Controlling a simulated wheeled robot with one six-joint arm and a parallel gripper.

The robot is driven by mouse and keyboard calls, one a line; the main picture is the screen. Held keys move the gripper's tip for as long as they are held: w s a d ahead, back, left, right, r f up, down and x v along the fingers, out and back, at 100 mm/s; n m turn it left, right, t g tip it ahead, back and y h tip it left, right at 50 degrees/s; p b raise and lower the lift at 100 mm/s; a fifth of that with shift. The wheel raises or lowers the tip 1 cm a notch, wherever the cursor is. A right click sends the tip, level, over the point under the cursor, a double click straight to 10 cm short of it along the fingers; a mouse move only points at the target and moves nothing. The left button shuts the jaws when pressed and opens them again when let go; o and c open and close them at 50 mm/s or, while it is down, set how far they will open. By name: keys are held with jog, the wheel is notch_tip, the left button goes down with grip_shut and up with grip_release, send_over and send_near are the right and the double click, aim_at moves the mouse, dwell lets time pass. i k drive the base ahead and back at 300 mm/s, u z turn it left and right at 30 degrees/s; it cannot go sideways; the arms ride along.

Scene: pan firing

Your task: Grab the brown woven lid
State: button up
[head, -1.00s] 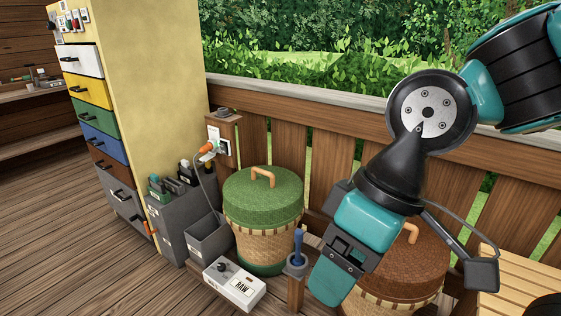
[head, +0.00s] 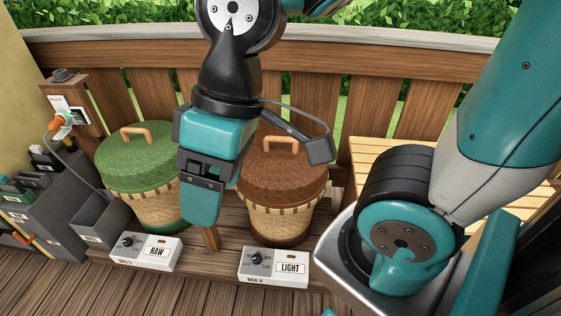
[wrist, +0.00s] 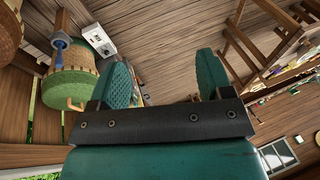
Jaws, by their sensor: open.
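The brown woven lid (head: 280,175) sits on a tan basket (head: 272,222) at the middle of the head view. It has an orange-tan arched handle (head: 281,143) on top. My gripper (head: 203,205) points downward to the left of the lid, nearer the camera, and covers part of its left side. In the wrist view my gripper (wrist: 163,72) has its two fingers spread with nothing between them. My wrist housing also overlaps the lid's upper left in the head view.
A green-lidded basket (head: 132,160) stands to the left. A RAW box (head: 146,252) and a LIGHT box (head: 274,267) lie in front. A wooden railing (head: 330,65) runs behind, and a slatted bench (head: 390,155) is at right. Grey bins (head: 95,220) stand at far left.

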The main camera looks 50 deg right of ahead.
aim_at(277, 173)
jog(key=u, duration=0.05)
jog(key=k, duration=0.6)
jog(key=z, duration=0.55)
jog(key=i, duration=1.05)
jog(key=z, duration=0.5)
